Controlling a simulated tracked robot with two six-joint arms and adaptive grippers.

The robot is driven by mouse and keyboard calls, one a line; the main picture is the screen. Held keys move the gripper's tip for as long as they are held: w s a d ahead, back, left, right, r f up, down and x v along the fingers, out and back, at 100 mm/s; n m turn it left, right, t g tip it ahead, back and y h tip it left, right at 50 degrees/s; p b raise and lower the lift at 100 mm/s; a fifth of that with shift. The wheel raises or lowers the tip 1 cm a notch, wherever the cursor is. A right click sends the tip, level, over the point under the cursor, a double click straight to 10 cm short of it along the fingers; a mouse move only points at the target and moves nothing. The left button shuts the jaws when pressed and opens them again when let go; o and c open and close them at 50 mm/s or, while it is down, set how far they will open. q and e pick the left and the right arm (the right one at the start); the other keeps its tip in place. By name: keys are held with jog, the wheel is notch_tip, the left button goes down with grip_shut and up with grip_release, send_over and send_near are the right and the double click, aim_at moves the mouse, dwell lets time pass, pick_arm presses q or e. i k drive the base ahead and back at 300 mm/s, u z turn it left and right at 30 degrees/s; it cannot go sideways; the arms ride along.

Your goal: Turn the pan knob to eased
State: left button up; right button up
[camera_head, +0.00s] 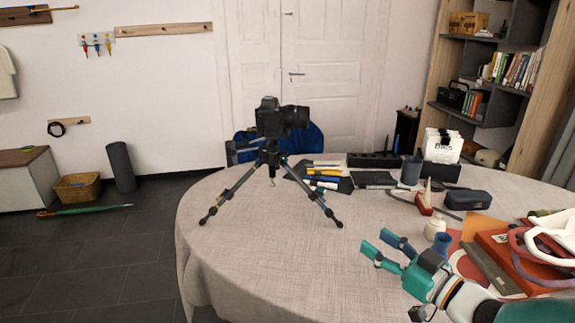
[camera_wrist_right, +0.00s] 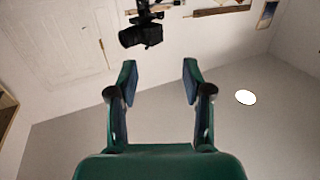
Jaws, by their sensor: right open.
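A black camera (camera_head: 280,118) sits on a small tripod (camera_head: 266,172) that stands on the round table's left part. The pan knob is too small to tell apart from the tripod head under the camera. My right gripper (camera_head: 377,244) is open and empty over the table's front right, to the right of the tripod and clear of it. In the right wrist view, my right gripper (camera_wrist_right: 158,80) shows two spread fingers with nothing between them. The camera (camera_wrist_right: 140,34) shows beyond the fingertips, near the top edge. My left gripper is not in view.
The cloth-covered table (camera_head: 250,262) is bare in front of the tripod. Behind the tripod lie pens and a dark case (camera_head: 322,182).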

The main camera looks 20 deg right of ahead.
aim_at(282, 156)
jog(key=i, duration=0.9)
jog(key=u, duration=0.05)
